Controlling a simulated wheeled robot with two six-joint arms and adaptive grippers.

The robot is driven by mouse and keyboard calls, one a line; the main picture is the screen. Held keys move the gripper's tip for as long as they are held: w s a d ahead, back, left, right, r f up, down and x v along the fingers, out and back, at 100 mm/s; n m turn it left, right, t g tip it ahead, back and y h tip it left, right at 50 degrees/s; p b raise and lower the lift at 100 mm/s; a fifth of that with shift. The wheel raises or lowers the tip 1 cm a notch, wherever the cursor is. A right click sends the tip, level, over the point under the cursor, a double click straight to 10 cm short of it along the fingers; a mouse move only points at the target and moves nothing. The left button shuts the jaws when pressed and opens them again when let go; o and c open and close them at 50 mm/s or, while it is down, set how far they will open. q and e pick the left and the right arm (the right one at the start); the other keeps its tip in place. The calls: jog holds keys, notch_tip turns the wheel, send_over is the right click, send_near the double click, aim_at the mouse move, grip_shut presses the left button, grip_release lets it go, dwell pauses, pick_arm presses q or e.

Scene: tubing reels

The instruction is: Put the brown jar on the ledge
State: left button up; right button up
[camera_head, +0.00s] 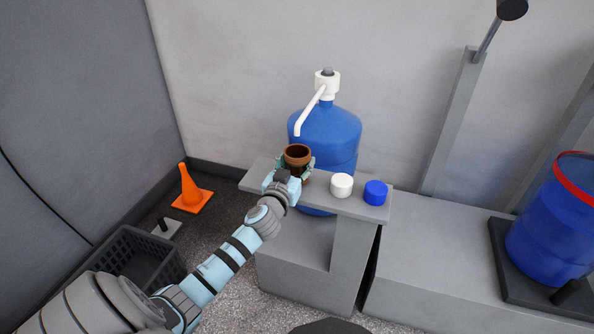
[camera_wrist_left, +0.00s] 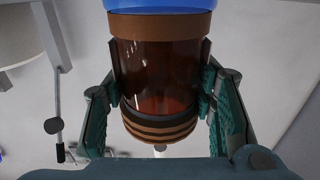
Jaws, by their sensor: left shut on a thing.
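The brown jar (camera_head: 297,153) is upright and open-topped in the head view, at the left part of the grey ledge (camera_head: 357,207). My left gripper (camera_head: 294,170) is shut on the jar, with its fingers on either side. In the left wrist view the brown, glassy jar (camera_wrist_left: 160,80) fills the middle, with a tan rim and dark bands at its lower end. The left gripper's green-padded fingers (camera_wrist_left: 162,100) press its sides. I cannot tell whether the jar's base touches the ledge. My right gripper is not in view.
A big blue bottle with a white pump (camera_head: 325,125) stands behind. A black crate (camera_head: 135,262) and an orange cone (camera_head: 190,188) are at left.

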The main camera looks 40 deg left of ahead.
pick_arm(q)
jog(key=shift+f, duration=0.55)
jog(key=shift+r, duration=0.15)
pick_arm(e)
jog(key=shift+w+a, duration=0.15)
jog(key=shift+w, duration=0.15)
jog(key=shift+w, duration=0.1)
pick_arm(q)
jog(key=o, duration=1.1)
jog(key=shift+o, duration=0.2)
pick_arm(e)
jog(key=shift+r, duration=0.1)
